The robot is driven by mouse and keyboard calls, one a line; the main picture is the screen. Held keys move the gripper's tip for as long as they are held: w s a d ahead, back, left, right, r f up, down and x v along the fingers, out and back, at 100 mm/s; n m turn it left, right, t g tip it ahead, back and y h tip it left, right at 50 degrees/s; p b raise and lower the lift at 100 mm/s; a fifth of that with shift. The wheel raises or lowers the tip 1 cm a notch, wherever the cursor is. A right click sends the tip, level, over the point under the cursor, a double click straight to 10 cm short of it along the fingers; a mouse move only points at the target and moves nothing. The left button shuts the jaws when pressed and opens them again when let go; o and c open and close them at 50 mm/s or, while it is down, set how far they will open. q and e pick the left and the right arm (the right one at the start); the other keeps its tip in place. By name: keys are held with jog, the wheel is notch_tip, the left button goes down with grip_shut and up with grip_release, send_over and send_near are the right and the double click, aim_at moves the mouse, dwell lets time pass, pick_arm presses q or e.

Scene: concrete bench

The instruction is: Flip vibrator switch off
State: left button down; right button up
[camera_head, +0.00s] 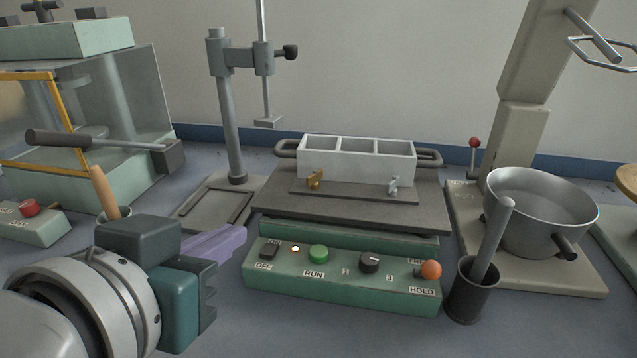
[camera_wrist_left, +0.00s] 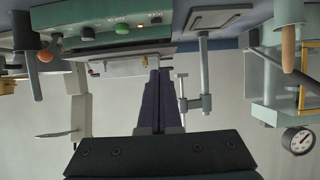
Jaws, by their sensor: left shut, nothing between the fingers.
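The vibrator's green control box (camera_head: 340,280) sits at the front of the vibrating table. Its small black switch (camera_head: 269,250) is at the left end, between the ON and OFF labels; I cannot tell which way it is tipped. The small lamp (camera_head: 295,249) beside it glows. My left gripper (camera_head: 242,229) has purple fingers, shut and empty, with their tips just left of the switch and apart from it. In the left wrist view the shut fingers (camera_wrist_left: 154,72) point toward the table, and the switch (camera_wrist_left: 156,20) shows beyond them near the top edge. My right gripper is not in view.
A green RUN button (camera_head: 318,253), a black knob (camera_head: 370,261) and an orange-balled lever (camera_head: 430,270) share the box. A three-part mould (camera_head: 357,167) stands on the table plate. A dark cup (camera_head: 472,297) with a rod is at right. A stand (camera_head: 228,110) rises behind my gripper.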

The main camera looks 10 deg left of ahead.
pick_arm(q)
jog(key=b, duration=0.2)
send_over(269, 251)
jog(key=s, duration=0.2)
jog(key=f, duration=0.3)
jog(key=shift+s+a+f, duration=0.15)
jog(key=shift+a+f, duration=0.05)
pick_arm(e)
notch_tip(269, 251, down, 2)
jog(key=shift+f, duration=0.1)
pick_arm(q)
jog(key=shift+s+f+b, duration=0.2)
jog(key=shift+f+b, duration=0.1)
jog(key=shift+f, duration=0.65)
jog(key=shift+s+f+b, duration=0.15)
jog(key=shift+f+b, duration=0.1)
jog(key=shift+f, duration=0.7)
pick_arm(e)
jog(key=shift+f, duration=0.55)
